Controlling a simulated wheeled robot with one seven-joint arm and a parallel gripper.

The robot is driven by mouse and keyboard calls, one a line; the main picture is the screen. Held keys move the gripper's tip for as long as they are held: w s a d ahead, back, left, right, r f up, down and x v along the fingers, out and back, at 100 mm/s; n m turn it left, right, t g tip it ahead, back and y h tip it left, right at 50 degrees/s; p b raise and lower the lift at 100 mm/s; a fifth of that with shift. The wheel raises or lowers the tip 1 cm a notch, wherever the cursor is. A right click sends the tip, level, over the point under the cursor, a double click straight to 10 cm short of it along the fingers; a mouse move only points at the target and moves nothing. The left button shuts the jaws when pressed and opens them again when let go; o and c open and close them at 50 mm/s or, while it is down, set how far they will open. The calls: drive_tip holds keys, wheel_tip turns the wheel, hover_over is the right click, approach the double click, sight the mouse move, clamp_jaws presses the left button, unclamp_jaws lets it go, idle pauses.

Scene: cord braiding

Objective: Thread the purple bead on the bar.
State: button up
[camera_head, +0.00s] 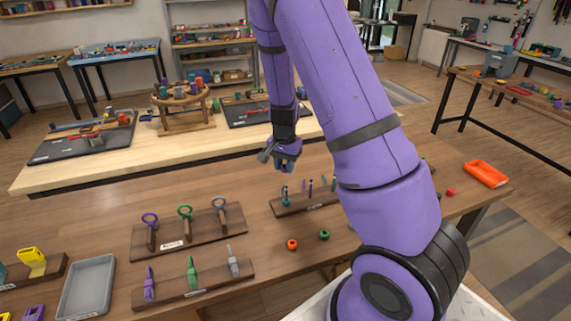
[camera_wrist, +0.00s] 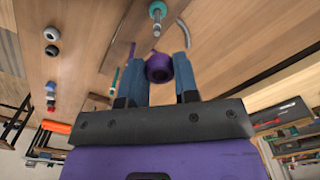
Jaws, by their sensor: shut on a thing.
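The purple bead (camera_wrist: 159,68) is a short ring held between the blue-grey fingertips of my gripper (camera_wrist: 160,70) in the wrist view. In the head view my gripper (camera_head: 283,160) is above the back of the table, over a dark wooden stand. That stand (camera_head: 318,199) carries several short upright bars in teal and purple. In the wrist view a bar with a teal and white piece on it (camera_wrist: 157,13) stands just beyond the bead, apart from it. Which bar the task means cannot be told. The bead is hard to make out in the head view.
An orange bead (camera_head: 292,244) and a green bead (camera_head: 323,235) lie loose in front of the stand. A board with ringed tools (camera_head: 165,243) and a grey tray (camera_head: 87,288) are to the left.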

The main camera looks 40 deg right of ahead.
drive_tip(key=shift+s+d, duration=0.1)
drive_tip(key=shift+d, duration=0.1)
drive_tip(key=shift+f, duration=3.1)
drive_tip(key=shift+f, duration=1.1)
drive_tip(key=shift+c, duration=0.3)
drive_tip(key=o, duration=1.3)
drive_tip(key=shift+r, duration=0.15)
drive_tip(key=shift+r, duration=2.85)
